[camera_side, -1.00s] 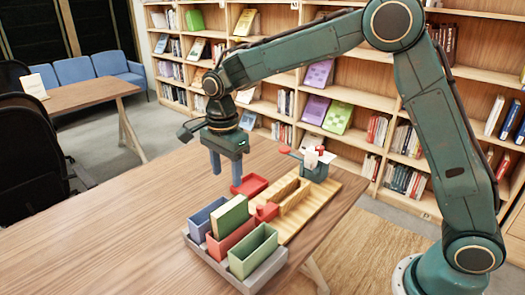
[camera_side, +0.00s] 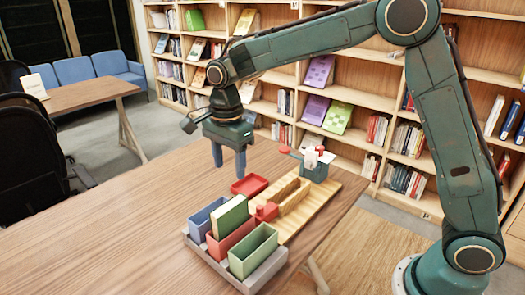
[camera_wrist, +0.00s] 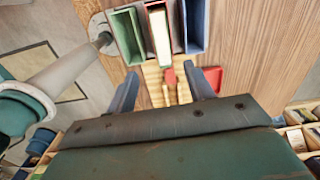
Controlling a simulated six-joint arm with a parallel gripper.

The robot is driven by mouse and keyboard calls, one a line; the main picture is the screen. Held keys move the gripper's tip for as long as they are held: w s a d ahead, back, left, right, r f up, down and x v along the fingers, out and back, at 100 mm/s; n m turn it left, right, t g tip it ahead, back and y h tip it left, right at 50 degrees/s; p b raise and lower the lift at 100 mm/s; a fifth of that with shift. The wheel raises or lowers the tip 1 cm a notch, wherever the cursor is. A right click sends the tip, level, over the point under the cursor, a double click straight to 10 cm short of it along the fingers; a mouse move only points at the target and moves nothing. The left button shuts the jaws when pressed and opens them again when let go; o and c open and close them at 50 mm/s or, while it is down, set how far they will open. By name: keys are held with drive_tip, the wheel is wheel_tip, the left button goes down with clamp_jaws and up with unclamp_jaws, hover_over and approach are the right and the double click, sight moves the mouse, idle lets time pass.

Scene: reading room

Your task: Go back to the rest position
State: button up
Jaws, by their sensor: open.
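My gripper (camera_side: 229,160) hangs above the table, fingers pointing down, apart and empty. In the wrist view its two blue fingers (camera_wrist: 164,90) stand wide apart with nothing between them. Below it in the side view are a red tray (camera_side: 249,185) and a wooden board (camera_side: 318,204). A grey rack (camera_side: 265,275) in front holds a blue bin (camera_side: 201,220), a red bin (camera_side: 232,243) and a green bin (camera_side: 252,252). A green book with pale page edges (camera_side: 229,217) stands upright in the red bin. The gripper touches none of these.
A blue-grey holder with red and white items (camera_side: 314,168) stands at the board's far end. A small red block (camera_side: 266,212) sits near the bins. The table (camera_side: 100,245) is bare at the left. Bookshelves (camera_side: 350,100) stand behind, and a black chair (camera_side: 30,150) at left.

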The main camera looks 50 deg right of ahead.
drive_tip(key=s+d+r+n+t, duration=0.1)
drive_tip(key=s+d+r+n, duration=0.25)
drive_tip(key=s, duration=0.35)
drive_tip(key=s+d+r+n+t, duration=0.2)
drive_tip(key=s+r+n, duration=0.1)
drive_tip(key=s+n, duration=0.3)
drive_tip(key=s+d+r+n+t, duration=0.1)
drive_tip(key=s+d+r+n, duration=0.25)
drive_tip(key=s, duration=0.35)
drive_tip(key=s+d+f+n+t, duration=0.1)
drive_tip(key=s+n, duration=0.3)
drive_tip(key=s, duration=0.4)
drive_tip(key=shift+s+f, duration=0.4)
drive_tip(key=shift+f, duration=0.15)
